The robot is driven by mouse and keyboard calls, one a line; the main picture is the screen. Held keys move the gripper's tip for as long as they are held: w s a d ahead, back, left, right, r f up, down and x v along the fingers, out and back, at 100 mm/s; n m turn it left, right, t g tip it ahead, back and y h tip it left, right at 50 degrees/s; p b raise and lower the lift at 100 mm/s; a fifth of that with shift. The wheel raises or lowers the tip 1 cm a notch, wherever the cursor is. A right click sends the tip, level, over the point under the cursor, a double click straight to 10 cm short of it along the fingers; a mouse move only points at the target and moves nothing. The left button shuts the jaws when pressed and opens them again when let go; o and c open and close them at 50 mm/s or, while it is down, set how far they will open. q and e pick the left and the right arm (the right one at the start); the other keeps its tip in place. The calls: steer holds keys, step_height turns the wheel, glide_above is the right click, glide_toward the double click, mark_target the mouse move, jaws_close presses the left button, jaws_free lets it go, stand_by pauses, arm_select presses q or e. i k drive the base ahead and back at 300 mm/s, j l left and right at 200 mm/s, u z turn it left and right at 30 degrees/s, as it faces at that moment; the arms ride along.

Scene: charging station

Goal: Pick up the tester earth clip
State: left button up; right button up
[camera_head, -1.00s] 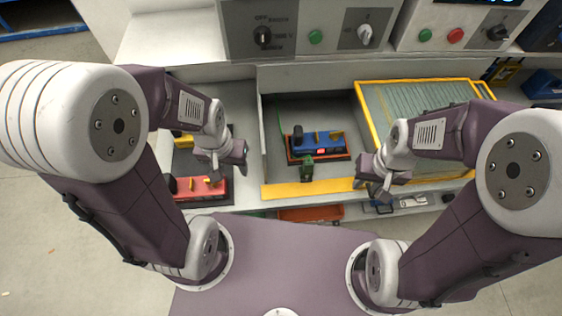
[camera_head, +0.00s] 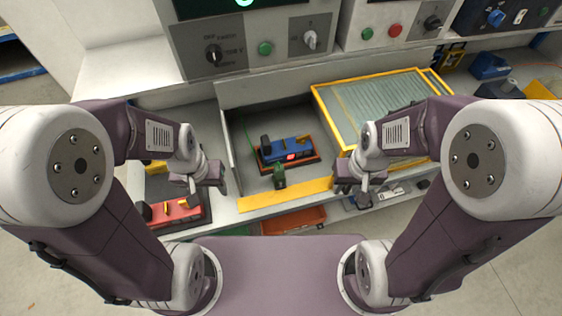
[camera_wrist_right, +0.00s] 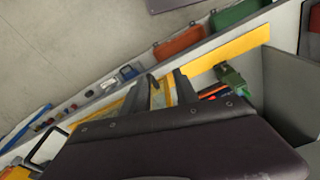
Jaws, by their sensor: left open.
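The tester earth clip appears to be the small green clip (camera_head: 279,176) at the front of the open bay, just behind the yellow front strip. A thin green lead runs near it. It also shows in the right wrist view (camera_wrist_right: 232,77), beyond the fingers and to their right. My left gripper (camera_head: 209,186) is open and empty, to the left of the clip above the bay's left side. My right gripper (camera_head: 352,190) is to the right of the clip, near the right end of the yellow strip. Its fingers stand apart in the wrist view (camera_wrist_right: 162,92), with nothing held.
A blue clamp block on a red-edged base (camera_head: 290,151) sits right behind the clip. A red block (camera_head: 173,211) lies in the left bay. A yellow-framed panel (camera_head: 375,105) stands at the right. An orange bin (camera_head: 294,220) is below the front edge. The bay has upright divider walls.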

mark_target(279, 174)
steer(key=l, duration=0.5)
steer(key=k+l, duration=0.15)
steer(key=l, duration=0.85)
steer(key=k+u, duration=0.05)
